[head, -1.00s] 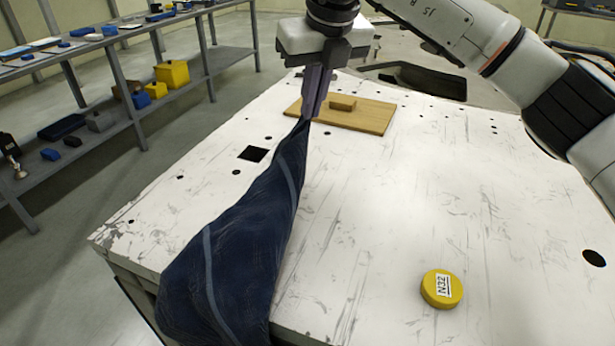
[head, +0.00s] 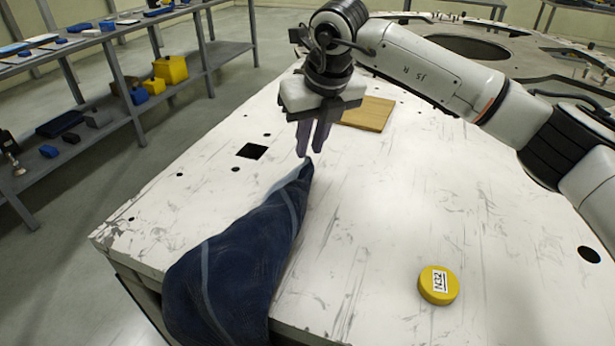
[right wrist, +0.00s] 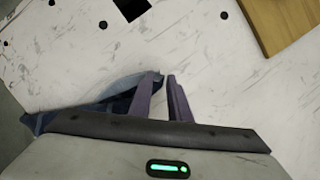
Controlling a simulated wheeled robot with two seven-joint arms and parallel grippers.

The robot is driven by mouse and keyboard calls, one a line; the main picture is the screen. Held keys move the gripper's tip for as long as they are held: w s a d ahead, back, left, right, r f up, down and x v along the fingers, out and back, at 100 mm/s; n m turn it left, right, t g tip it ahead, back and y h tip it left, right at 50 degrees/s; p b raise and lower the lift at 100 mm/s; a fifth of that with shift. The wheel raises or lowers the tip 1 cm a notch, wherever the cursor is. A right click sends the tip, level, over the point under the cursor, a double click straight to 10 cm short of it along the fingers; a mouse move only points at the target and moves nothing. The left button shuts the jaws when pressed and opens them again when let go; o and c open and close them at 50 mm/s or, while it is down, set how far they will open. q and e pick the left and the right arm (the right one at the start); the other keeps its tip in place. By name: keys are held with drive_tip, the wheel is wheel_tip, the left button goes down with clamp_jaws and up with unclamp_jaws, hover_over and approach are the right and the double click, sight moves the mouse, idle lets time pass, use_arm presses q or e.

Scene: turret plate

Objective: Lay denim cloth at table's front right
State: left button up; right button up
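The dark blue denim cloth (head: 240,255) with pale stripes lies bunched along the left side of the white table, its near end hanging over the front edge. Its far end narrows to a raised-looking tip just below my right gripper (head: 311,155). That gripper points down with a narrow gap between its fingers. My left gripper is out of view.
A yellow round piece marked N32 (head: 439,286) sits at the table's front right. A wooden board (head: 368,113) lies behind my right gripper. The white table (head: 400,210) is clear between them. A grey shelf (head: 120,70) stands at the left.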

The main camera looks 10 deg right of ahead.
drive_tip(key=o, duration=0.7)
drive_tip(key=shift+r, duration=0.15)
drive_tip(key=b+v, duration=0.1)
drive_tip(key=v, duration=0.9)
drive_tip(key=shift+s, duration=0.1)
